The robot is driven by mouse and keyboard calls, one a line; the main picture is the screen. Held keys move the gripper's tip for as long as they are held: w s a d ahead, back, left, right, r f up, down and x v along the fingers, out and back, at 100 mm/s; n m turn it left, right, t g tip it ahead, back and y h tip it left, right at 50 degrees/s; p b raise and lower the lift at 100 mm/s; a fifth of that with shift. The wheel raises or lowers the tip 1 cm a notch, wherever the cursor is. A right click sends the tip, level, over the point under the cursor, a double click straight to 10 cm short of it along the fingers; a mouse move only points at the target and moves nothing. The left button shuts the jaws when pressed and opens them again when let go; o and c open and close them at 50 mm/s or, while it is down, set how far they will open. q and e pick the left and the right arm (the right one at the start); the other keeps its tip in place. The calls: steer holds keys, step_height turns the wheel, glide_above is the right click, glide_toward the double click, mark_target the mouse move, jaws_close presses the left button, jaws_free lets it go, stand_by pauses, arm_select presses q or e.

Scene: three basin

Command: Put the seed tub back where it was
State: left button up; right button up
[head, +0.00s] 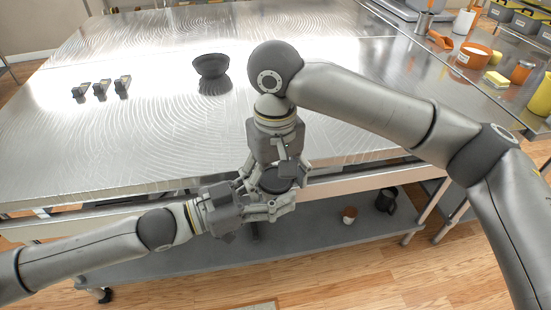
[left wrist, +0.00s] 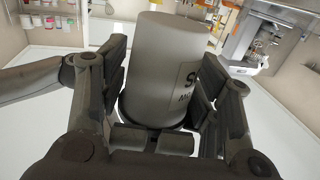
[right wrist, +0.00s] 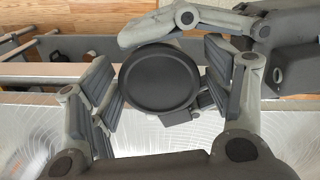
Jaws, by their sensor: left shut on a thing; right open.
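The seed tub is a pale grey cylinder (left wrist: 165,60) with dark lettering, partly cut off, in the left wrist view. My left gripper (head: 268,205) is shut on it, one finger on each side. In the head view only a dark round end of the tub (head: 276,181) shows between the grippers, at the table's front edge. In the right wrist view this dark, rimmed disc (right wrist: 160,78) faces the camera. My right gripper (right wrist: 160,88) is open, with its fingers on either side of the disc and visible gaps. Most of the tub's side is hidden in the head view.
A dark bowl (head: 211,66) and several small dark clip-like items (head: 101,88) stand on the shiny metal table (head: 60,150). A cup (head: 349,215) and a dark mug (head: 387,200) are on the lower shelf. Bottles and orange containers (head: 474,56) crowd the right-hand counter.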

arm_select(q)
steer(key=shift+r, duration=0.1)
arm_select(e)
steer(key=shift+f, duration=1.95)
steer(key=shift+c, duration=0.2)
steer(key=c, duration=1.1)
arm_select(q)
steer(key=o, duration=1.2)
arm_select(e)
steer(key=shift+o, duration=0.2)
arm_select(q)
steer(key=shift+a, duration=0.1)
